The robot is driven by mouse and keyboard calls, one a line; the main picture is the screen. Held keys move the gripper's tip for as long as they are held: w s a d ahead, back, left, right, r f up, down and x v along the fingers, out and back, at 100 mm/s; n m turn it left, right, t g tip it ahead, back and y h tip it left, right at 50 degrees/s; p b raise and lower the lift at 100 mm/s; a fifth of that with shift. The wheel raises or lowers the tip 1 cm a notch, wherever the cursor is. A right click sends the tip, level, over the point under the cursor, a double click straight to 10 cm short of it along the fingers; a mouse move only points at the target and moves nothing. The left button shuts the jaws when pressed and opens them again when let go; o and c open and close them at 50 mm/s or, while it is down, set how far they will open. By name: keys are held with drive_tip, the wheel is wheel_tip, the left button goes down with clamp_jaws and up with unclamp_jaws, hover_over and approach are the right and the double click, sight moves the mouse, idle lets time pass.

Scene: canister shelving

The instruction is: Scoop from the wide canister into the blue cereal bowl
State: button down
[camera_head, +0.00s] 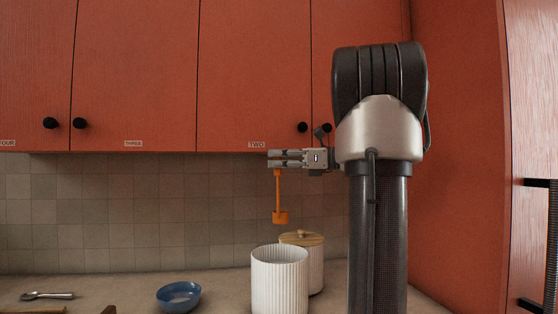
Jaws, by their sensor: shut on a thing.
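My gripper (285,158) points left in the head view and is shut on the top of an orange scoop (279,196). The scoop hangs upright with its cup at the bottom, in the air above the canisters. A wide white ribbed canister (279,284) stands on the counter below, without a lid, its inside mostly hidden. The blue cereal bowl (167,301) sits on the counter to the left of the canister, with something pale in its bottom that I cannot make out.
A second ribbed canister (316,265) with a wooden lid stands behind the open one. A metal utensil (47,295) lies on the counter at the left. Orange cabinets (250,75) hang above. The counter between bowl and canister is clear.

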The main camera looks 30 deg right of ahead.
sight(279, 175)
drive_tip(key=shift+w, duration=0.15)
drive_tip(key=shift+f, duration=0.1)
wheel_tip(279, 175, down, 22)
drive_tip(key=shift+f, duration=0.2)
idle(2.1)
idle(0.9)
drive_tip(key=shift+r, duration=8.6)
